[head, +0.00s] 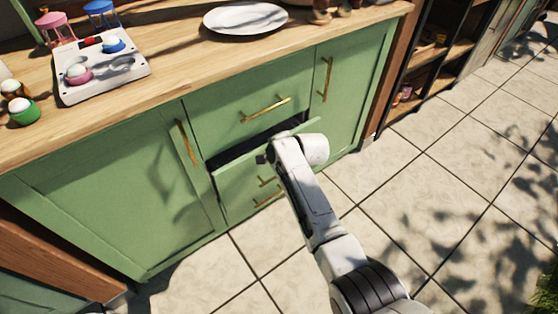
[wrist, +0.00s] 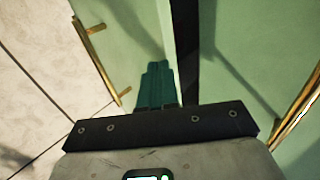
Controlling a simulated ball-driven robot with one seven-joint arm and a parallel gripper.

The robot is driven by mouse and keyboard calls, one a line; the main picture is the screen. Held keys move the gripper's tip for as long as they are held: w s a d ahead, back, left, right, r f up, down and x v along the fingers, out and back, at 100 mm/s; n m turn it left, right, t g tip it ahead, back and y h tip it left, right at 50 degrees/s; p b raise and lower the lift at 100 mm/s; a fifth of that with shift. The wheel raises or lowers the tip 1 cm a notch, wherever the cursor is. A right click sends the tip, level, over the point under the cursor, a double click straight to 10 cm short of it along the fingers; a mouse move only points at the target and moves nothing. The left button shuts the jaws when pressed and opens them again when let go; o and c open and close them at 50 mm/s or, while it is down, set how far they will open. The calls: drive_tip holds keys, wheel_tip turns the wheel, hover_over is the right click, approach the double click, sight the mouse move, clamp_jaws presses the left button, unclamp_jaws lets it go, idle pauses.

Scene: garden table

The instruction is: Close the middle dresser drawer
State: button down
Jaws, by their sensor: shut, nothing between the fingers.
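The green dresser (head: 100,190) has a middle drawer (head: 236,181) standing partly open, with a dark gap above its front panel. Its front (wrist: 130,35) also shows in the wrist view, beside the dark gap, with a brass handle (wrist: 101,62). The upper drawer (head: 228,105) looks shut. My gripper (head: 263,159) is at the top edge of the middle drawer's front, over part of it. In the wrist view its dark teal fingers (wrist: 157,78) are together and hold nothing. I cannot tell whether they touch the panel.
The wooden top (head: 180,75) carries a white tray (head: 100,68) with small cups and a white plate (head: 245,18). A dresser door (head: 335,85) is to the right of the drawers. Open shelves (head: 425,65) stand farther right. The tiled floor (head: 440,180) in front is clear.

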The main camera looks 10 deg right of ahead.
drive_tip(key=shift+w+a+b, duration=0.2)
drive_tip(key=shift+w+a, duration=0.1)
drive_tip(key=shift+w, duration=0.2)
drive_tip(key=shift+w+a+b, duration=0.15)
drive_tip(key=shift+w+a, duration=0.1)
drive_tip(key=shift+w, duration=0.2)
drive_tip(key=s+d+f+p+v, duration=0.1)
drive_tip(key=s+f+p+v, duration=0.1)
drive_tip(key=p+v, duration=0.8)
drive_tip(key=m+t+y+b, duration=0.4)
drive_tip(key=m+t+b, duration=0.3)
drive_tip(key=m+b, duration=1.05)
approach(241, 166)
drive_tip(key=shift+m, duration=0.25)
drive_tip(key=b+x, duration=0.1)
drive_tip(key=x, duration=0.1)
drive_tip(key=b+x, duration=0.1)
drive_tip(key=x, duration=0.2)
drive_tip(key=b+x, duration=0.1)
drive_tip(key=x, duration=0.2)
drive_tip(key=shift+f+b, duration=0.3)
drive_tip(key=shift+b, duration=0.05)
drive_tip(key=shift+w+a+r, duration=0.1)
drive_tip(key=shift+w+a, duration=0.1)
drive_tip(key=shift+w, duration=0.2)
